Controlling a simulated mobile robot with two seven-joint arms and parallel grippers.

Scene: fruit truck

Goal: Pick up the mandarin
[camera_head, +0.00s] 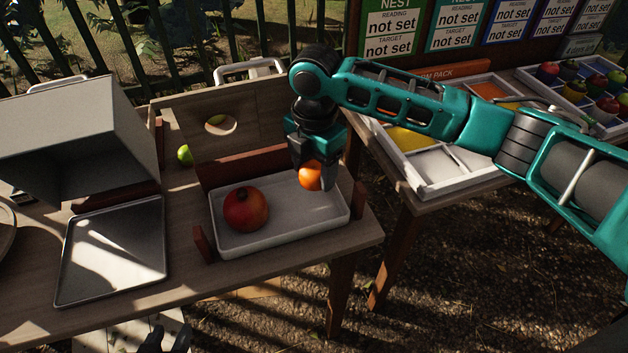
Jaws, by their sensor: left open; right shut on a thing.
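The mandarin (311,176) is a small orange fruit between the fingers of my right gripper (314,180). That gripper points down and is shut on the mandarin above the right part of a white tray (285,237). I cannot tell how far the mandarin is above the tray floor. My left gripper (168,341) shows only as dark fingertips at the bottom edge, open, low in front of the table. The rest of it is out of frame.
A red pomegranate-like fruit (240,215) lies in the tray's left part. A wooden panel with a hole (265,125) stands behind it; a green fruit (184,155) lies beside that. A grey box (65,140) and metal tray (112,250) are left, a second table with compartments (450,170) right.

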